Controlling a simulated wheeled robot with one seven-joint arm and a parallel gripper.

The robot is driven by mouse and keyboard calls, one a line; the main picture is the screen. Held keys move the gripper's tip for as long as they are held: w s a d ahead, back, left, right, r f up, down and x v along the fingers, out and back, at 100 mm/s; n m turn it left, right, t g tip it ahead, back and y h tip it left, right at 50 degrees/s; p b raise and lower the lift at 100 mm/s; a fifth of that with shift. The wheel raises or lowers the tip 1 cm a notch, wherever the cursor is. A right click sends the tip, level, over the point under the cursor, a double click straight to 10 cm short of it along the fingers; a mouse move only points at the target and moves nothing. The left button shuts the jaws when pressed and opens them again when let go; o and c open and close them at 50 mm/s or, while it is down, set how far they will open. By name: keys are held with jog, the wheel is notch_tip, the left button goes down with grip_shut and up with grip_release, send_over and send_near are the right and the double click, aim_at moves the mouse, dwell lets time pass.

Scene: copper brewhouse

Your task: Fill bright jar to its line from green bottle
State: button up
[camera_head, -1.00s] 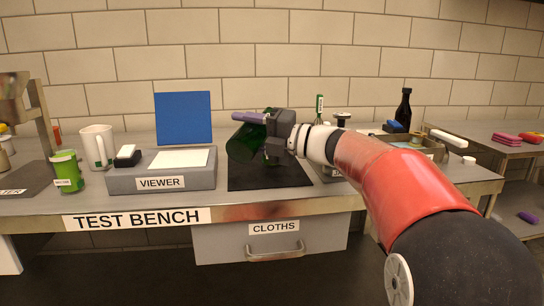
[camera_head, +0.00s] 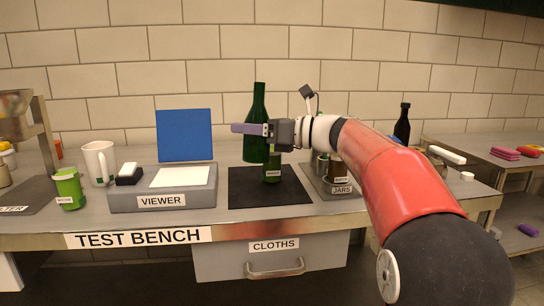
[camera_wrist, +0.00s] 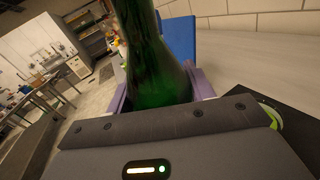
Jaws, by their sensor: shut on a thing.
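The green bottle (camera_head: 256,110) stands upright in my gripper (camera_head: 262,129), neck up. The purple fingers are shut on it. In the wrist view the bottle (camera_wrist: 155,65) rises between the fingers (camera_wrist: 160,92). Its base is near the back edge of the black mat; I cannot tell whether it touches anything. A small green jar (camera_head: 272,173) with a label too small to read for certain stands on the mat, just below my gripper. The gripper is close above its top. I cannot make out its fill line or liquid level.
The black mat (camera_head: 293,190) is otherwise bare. A grey viewer (camera_head: 162,200) with a blue panel (camera_head: 184,134) stands left, beside a white mug (camera_head: 99,162) and a green tin (camera_head: 68,188). A JARS tray (camera_head: 342,190) is right of the mat. A dark bottle (camera_head: 402,124) stands behind.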

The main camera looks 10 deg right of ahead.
aim_at(253, 113)
notch_tip(253, 113, up, 3)
jog(key=shift+w+f+b, duration=0.1)
jog(key=shift+b, duration=0.2)
jog(key=shift+w+d+n, duration=0.25)
jog(key=shift+w+n, duration=0.1)
jog(key=shift+n, duration=0.55)
jog(key=s+a+r, duration=0.3)
jog(key=s+r, duration=0.1)
jog(key=s, duration=0.1)
jog(key=shift+s+r, duration=0.15)
